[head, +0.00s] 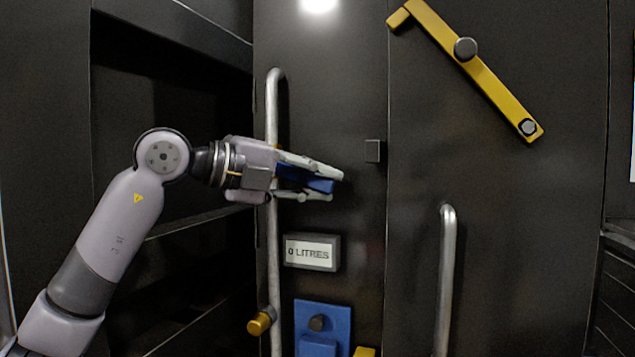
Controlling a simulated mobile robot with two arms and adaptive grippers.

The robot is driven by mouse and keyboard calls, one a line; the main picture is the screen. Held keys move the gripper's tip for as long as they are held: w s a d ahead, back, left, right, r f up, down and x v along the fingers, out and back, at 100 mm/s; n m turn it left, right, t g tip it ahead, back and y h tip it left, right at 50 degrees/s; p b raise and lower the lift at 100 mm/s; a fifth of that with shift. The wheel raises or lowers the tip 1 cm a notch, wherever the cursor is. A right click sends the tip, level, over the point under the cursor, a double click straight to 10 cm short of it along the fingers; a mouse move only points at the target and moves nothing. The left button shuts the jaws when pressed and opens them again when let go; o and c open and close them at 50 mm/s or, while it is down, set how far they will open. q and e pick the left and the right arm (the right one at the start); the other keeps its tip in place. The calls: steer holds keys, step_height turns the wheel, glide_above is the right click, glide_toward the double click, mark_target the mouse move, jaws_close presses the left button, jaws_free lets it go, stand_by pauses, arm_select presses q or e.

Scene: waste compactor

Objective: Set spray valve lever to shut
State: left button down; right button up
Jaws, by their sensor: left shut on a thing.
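My left gripper (326,186) reaches in from the left in front of the dark panel. Its fingers are shut on a blue piece (320,185), which looks like the spray valve lever. The blue piece lies roughly level, pointing right with a slight downward tilt. The fingers hide much of it, and its pivot cannot be seen. My right gripper is not in view.
A display (312,252) below reads "0 LITRES". A blue plate (340,316) with a dark knob sits under it. Vertical metal rails (273,110) (447,280) stand out from the panels. A yellow bar (490,82) slants at the upper right. A small dark block (373,151) is right of the gripper.

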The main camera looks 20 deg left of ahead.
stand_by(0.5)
arm_select(q)
steer(key=r+b, duration=0.1)
steer(key=r+n+t+h+b, duration=0.1)
steer(key=shift+d+n+b, duration=0.2)
steer(key=shift+n+b, duration=0.1)
steer(key=shift+b, duration=0.1)
steer(key=shift+r+n+h, duration=0.3)
steer(key=shift+r+h, duration=0.2)
steer(key=shift+r, duration=0.1)
steer(key=c, duration=1.4)
jaws_free()
steer(key=shift+a, duration=0.1)
steer(key=v, duration=1.2)
steer(key=shift+s+f, duration=0.1)
steer(key=shift+s, duration=0.05)
